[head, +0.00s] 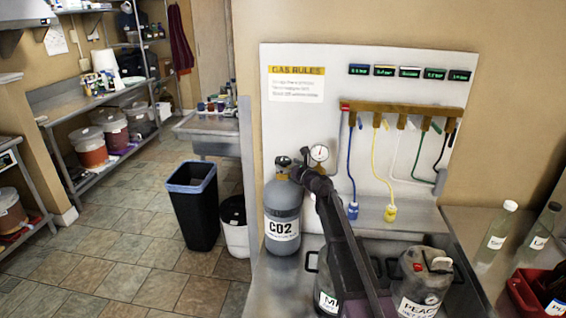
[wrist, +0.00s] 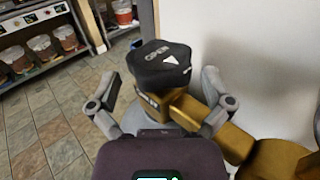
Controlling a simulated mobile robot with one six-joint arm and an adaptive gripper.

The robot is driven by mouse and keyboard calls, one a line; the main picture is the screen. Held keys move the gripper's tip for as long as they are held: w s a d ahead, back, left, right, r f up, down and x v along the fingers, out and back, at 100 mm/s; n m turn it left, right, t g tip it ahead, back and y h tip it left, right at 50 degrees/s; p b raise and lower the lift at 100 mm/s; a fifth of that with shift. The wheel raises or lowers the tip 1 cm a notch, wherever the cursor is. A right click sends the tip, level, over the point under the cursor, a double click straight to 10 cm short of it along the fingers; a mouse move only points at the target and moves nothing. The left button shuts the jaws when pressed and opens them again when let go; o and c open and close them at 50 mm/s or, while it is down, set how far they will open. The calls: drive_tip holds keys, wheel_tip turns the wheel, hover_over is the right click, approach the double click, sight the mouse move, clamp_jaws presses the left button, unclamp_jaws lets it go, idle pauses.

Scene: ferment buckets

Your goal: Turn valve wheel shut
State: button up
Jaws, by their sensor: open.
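The black valve wheel (wrist: 158,65) has pale lettering and a white arrow on its top, and sits on a brass valve body (wrist: 190,108). In the head view the wheel (head: 282,161) tops the grey CO2 cylinder (head: 283,205). My gripper (wrist: 159,80) is open, with one finger on each side of the wheel. A gap shows between the left finger and the wheel; I cannot tell whether the right finger touches. In the head view my arm partly hides the gripper and the valve. A round gauge (head: 319,153) stands beside the valve.
A white board (head: 300,120) with a brass manifold (head: 400,110) and coloured hoses stands behind. Two labelled kegs (head: 420,290) stand in the metal basin below my arm. Bottles (head: 495,235) and a red crate (head: 530,290) are at right. Open tiled floor lies left.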

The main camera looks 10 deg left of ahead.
drive_tip(key=shift+x, duration=1.35)
drive_tip(key=shift+c, duration=0.2)
drive_tip(key=c, duration=0.8)
